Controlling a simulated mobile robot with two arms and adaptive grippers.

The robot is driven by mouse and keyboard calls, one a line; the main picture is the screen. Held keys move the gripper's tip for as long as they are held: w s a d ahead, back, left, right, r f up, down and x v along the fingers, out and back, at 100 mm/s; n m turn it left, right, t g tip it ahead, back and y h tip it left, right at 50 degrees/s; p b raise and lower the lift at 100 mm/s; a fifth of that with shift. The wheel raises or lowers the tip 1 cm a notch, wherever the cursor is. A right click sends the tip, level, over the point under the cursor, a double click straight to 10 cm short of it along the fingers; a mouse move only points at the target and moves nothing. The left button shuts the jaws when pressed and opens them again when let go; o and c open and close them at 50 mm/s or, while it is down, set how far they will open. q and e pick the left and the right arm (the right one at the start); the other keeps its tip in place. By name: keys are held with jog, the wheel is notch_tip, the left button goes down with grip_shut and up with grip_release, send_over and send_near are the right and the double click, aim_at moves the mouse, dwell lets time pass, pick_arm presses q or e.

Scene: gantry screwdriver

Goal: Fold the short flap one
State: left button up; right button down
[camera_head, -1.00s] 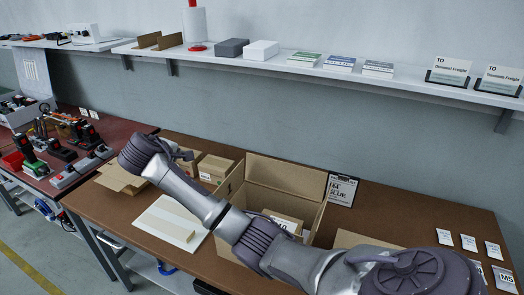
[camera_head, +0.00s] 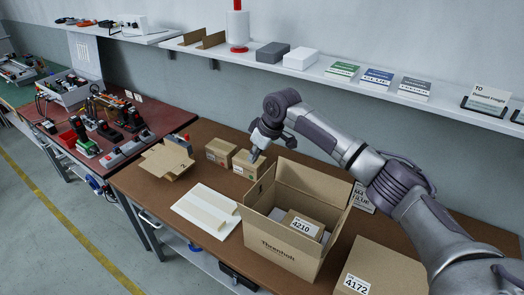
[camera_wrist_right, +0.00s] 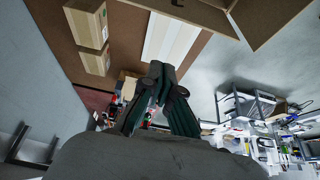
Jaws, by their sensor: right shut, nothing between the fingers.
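An open cardboard box (camera_head: 280,252) stands on the brown workbench, its flaps up or spread outward. A flap rises at its back (camera_head: 312,182) and another at its left side (camera_head: 258,188). A small carton labelled 4210 (camera_head: 302,225) sits inside. My right arm reaches in from the right behind the box. My right gripper (camera_head: 254,155) is beyond the box's left back corner, near a small carton (camera_head: 248,165); I cannot tell whether they touch. In the right wrist view its fingers (camera_wrist_right: 162,68) are together and empty. My left gripper is not in view.
A carton labelled 4172 (camera_head: 382,270) stands right of the box. A loaded shelf (camera_head: 330,77) runs above the bench.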

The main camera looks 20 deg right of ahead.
aim_at(260, 188)
jog(key=f+p, duration=0.1)
jog(key=f, duration=0.1)
jog(key=f+p, duration=0.1)
jog(key=f, duration=0.1)
jog(key=s+d+f+p, duration=0.1)
jog(key=f+p, duration=0.1)
jog(key=shift+s, duration=0.1)
dwell(0.4)
